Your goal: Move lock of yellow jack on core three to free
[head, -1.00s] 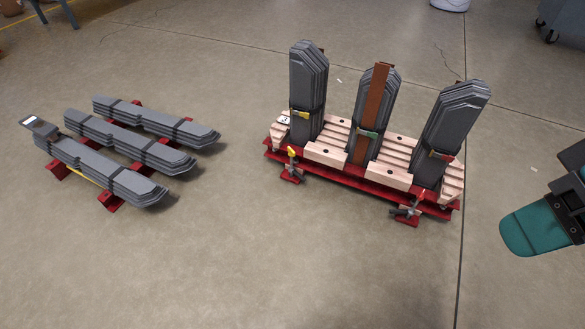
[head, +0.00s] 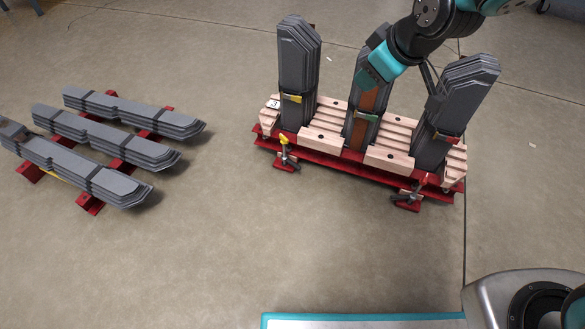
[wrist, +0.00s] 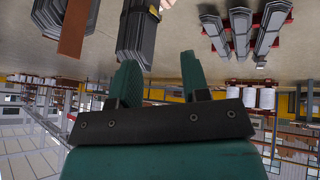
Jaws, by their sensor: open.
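The yellow jack (head: 284,151) stands at the front left of the red stand, below the left upright core (head: 297,65). Its yellow part points up; its lock is too small to read. A darker jack (head: 408,197) with a red base is at the front right of the stand. My gripper (head: 368,76) is up by the middle core, above and right of the yellow jack, and well apart from it. In the wrist view my gripper (wrist: 157,76) has its two teal fingers spread with nothing between them. I cannot make out the yellow jack there.
The red stand (head: 340,166) carries pale wooden blocks and three upright grey cores, the middle one with a brown plate (head: 361,118). Stacks of grey laminations (head: 125,145) lie on red supports at the left. The floor in front is clear.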

